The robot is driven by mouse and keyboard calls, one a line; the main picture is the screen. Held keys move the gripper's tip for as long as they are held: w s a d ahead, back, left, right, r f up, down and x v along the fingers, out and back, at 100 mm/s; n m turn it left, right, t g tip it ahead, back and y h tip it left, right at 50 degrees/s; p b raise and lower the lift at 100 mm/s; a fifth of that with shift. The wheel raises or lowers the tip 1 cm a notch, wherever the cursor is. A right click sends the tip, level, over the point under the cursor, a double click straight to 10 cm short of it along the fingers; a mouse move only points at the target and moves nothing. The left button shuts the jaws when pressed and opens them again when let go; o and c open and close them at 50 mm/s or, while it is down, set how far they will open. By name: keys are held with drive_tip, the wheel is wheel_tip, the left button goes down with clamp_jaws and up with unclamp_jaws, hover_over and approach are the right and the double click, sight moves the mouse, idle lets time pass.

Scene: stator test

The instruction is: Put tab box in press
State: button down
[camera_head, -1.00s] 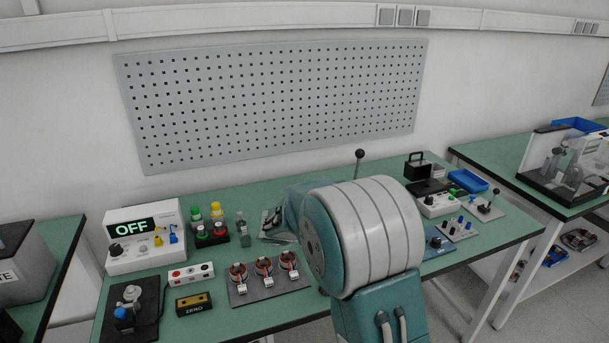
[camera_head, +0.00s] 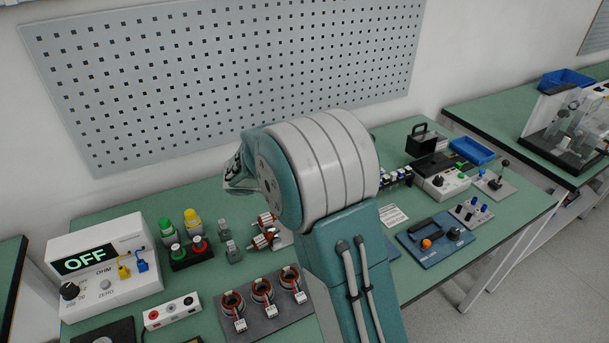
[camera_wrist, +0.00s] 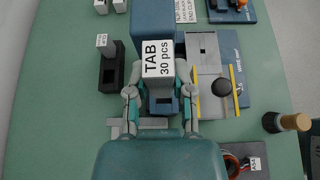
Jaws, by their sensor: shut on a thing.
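The tab box (camera_wrist: 158,58), a white block lettered "TAB 30 pcs", is held between the two fingers of my gripper (camera_wrist: 158,82) in the wrist view. A tall blue machine, seemingly the press (camera_wrist: 152,18), stands directly behind the box, with a blue part also showing below it between the fingers. I cannot tell whether the box touches the machine. In the head view my arm hides the box, the press and my gripper's fingers.
In the wrist view, a black block with a small white box (camera_wrist: 108,60) stands left, and a grey plate with yellow bars (camera_wrist: 215,75) lies right. A black ball knob (camera_wrist: 221,87) shows over the plate. In the head view, an ohm meter (camera_head: 100,265) reads OFF.

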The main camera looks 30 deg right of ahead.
drive_tip(key=shift+d+f, duration=0.15)
drive_tip(key=shift+f, duration=1.95)
drive_tip(key=shift+s+f, duration=0.1)
drive_tip(key=shift+f, duration=0.6)
drive_tip(key=shift+f, duration=0.7)
drive_tip(key=shift+f, duration=0.15)
drive_tip(key=shift+f, duration=0.4)
drive_tip(key=shift+s+f, duration=0.1)
drive_tip(key=shift+f, duration=0.25)
drive_tip(key=shift+c, duration=2.1)
unclamp_jaws()
drive_tip(key=shift+f, duration=0.15)
drive_tip(key=shift+s, duration=0.1)
